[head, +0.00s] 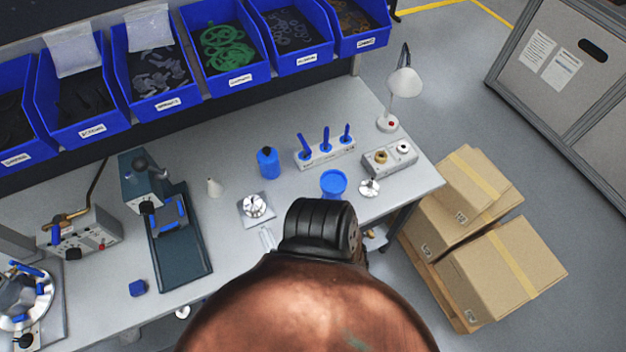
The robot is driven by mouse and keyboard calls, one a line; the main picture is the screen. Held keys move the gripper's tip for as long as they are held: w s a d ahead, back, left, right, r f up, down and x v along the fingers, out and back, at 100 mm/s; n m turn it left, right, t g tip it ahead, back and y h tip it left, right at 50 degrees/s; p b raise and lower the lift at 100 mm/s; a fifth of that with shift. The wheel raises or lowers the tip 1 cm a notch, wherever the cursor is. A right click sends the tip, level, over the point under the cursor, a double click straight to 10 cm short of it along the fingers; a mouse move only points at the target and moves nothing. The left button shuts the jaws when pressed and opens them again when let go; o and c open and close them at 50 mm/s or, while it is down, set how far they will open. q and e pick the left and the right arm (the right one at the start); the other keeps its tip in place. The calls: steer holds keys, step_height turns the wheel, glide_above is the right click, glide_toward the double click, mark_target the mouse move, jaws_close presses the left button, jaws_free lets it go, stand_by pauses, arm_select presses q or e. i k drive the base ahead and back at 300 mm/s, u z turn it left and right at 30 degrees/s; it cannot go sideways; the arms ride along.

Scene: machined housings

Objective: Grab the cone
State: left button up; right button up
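A small off-white cone (213,187) stands upright on the grey workbench (230,228), left of the middle of the head view. It is between the dark green press-like fixture (150,200) on its left and the blue bottle (267,162) on its right. Nothing touches the cone. I see neither of my grippers in the head view. A copper and black part of my own body covers the bottom middle and hides the bench's front edge there.
A metal part on a square plate (255,206) stands right of the cone. A blue cup (333,184), a rack with blue tools (324,152) and a lamp (404,84) are farther right. Blue bins (158,65) line the back. Cardboard boxes (505,272) stand on the floor at right.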

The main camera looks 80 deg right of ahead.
mark_target(370, 189)
steer(key=u, duration=0.8)
steer(key=k, duration=1.5)
steer(key=z, duration=0.15)
